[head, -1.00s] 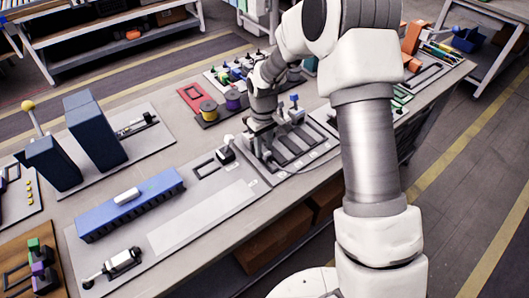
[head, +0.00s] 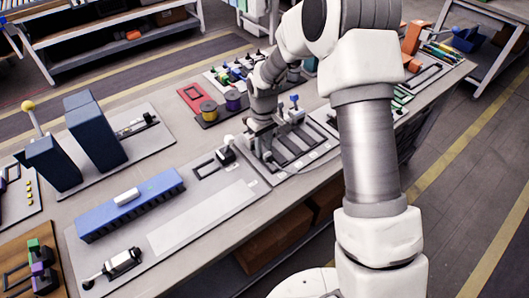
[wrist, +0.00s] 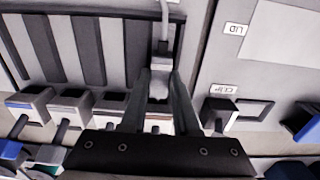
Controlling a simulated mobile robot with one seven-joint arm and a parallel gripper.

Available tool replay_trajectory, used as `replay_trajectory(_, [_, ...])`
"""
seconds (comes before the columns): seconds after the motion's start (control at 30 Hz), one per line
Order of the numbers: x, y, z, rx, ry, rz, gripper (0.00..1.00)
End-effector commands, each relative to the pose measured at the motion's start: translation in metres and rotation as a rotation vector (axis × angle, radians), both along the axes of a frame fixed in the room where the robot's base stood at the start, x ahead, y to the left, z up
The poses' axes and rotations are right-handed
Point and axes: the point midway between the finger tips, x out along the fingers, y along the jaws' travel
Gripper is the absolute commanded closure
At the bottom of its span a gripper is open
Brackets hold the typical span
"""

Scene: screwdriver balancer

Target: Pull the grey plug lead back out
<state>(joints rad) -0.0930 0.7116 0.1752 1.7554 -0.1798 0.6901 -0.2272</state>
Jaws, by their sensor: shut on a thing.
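In the wrist view my gripper (wrist: 160,76) has both fingers closed around the grey plug (wrist: 159,62). Its thin grey lead (wrist: 164,18) runs from the plug toward the top edge of the picture. Under it is a grey panel with several long dark bays (wrist: 52,50), and the plug lies over the right end of this row. The fingers hide part of the plug, and I cannot tell whether its tip is inside a socket. In the head view my gripper (head: 259,143) is low over the same panel (head: 300,150), and the plug is too small to make out.
Several small blocks with levers (wrist: 70,103) line the panel close to my gripper. A square frame by a clip label (wrist: 224,90) lies to the right. In the head view a blue rail (head: 130,207) and tall dark blue blocks (head: 95,130) stand left.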

Motion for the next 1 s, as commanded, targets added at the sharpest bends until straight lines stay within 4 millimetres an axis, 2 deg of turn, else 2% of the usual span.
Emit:
replay_trajectory(0.57, [-0.0003, -0.0003, 0.0002, 0.000, 0.000, 0.000, 1.00])
replay_trajectory(1.0, [-0.0098, -0.0069, 0.0001, 0.000, 0.000, 0.000, 1.00])
